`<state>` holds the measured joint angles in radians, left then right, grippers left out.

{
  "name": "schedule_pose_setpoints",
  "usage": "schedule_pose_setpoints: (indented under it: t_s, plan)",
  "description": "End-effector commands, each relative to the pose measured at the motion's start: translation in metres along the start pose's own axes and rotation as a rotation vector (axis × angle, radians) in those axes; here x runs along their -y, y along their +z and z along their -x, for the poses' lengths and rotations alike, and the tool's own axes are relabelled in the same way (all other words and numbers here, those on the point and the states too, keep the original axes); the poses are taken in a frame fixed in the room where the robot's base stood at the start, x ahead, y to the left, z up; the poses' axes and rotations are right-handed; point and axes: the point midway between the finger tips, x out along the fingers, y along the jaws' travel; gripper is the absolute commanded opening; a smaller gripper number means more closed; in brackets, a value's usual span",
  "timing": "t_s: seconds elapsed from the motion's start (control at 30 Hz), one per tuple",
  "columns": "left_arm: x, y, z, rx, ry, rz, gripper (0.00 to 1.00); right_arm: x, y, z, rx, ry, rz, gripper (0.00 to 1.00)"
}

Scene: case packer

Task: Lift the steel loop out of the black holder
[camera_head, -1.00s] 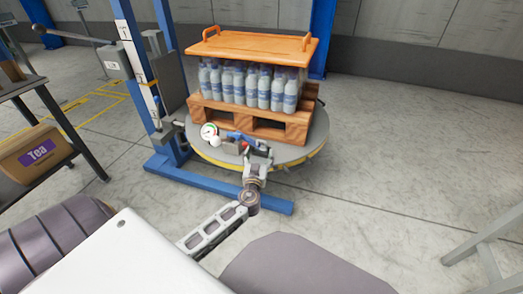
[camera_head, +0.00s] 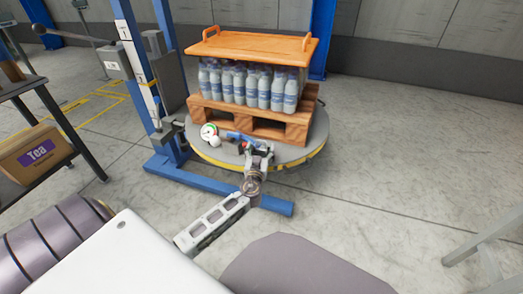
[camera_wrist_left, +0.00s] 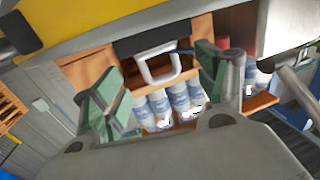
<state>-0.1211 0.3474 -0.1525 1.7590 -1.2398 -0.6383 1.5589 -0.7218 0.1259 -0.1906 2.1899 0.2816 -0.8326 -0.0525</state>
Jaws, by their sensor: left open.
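The steel loop (camera_wrist_left: 158,66) is a pale, rounded U shape in the left wrist view. It hangs at the black holder (camera_wrist_left: 150,40), which sits beside a yellow band. My left gripper (camera_wrist_left: 164,84) is open, with one green-padded finger on each side of the loop; neither finger visibly touches it. In the head view my left gripper (camera_head: 257,150) is at the front edge of the round turntable (camera_head: 290,153). The loop and holder cannot be made out there. My right gripper is not in view.
A wooden pallet (camera_head: 297,130) with several bottles (camera_head: 251,89) under an orange board (camera_head: 255,44) stands on the turntable. A gauge (camera_head: 209,131) and a blue part (camera_head: 234,136) lie left of my gripper. A Tea box (camera_head: 38,153) is on the left.

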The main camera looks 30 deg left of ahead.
Motion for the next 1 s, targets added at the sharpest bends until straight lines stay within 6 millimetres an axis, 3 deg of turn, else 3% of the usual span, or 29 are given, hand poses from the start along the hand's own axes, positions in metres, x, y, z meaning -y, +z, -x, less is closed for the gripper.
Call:
schedule_pose_setpoints:
  t_s: [0.5, 1.0]
  plan:
    - [0.0, -0.003, -0.04, -0.001, 0.0, 0.0, 0.73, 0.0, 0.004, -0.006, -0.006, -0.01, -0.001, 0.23]
    - [0.0, -0.003, -0.044, 0.0, 0.0, 0.0, 0.73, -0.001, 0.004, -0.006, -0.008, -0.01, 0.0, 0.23]
